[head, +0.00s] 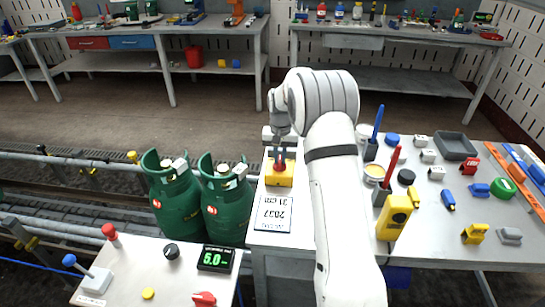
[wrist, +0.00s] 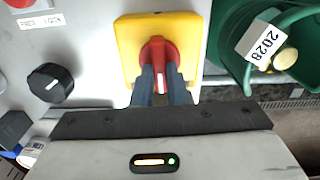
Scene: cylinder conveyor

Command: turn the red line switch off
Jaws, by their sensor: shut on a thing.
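The red line switch (wrist: 158,50) is a red rotary handle on a square yellow plate (wrist: 128,38). In the wrist view its handle lies along the picture's vertical, between my two dark fingers. My gripper (wrist: 160,72) is shut on the handle, one finger on each side. In the head view my gripper (head: 280,152) reaches down onto the yellow switch base (head: 279,178) at the left end of the right-hand bench. My fingers and wrist hide much of the handle there.
In the wrist view, a black knob (wrist: 50,84) is left of the switch. Green gas cylinders (head: 176,203) stand left of the bench. A panel (head: 130,275) with knobs and a green "5.0" display (head: 215,258) is in front. Many small items crowd the bench's right side.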

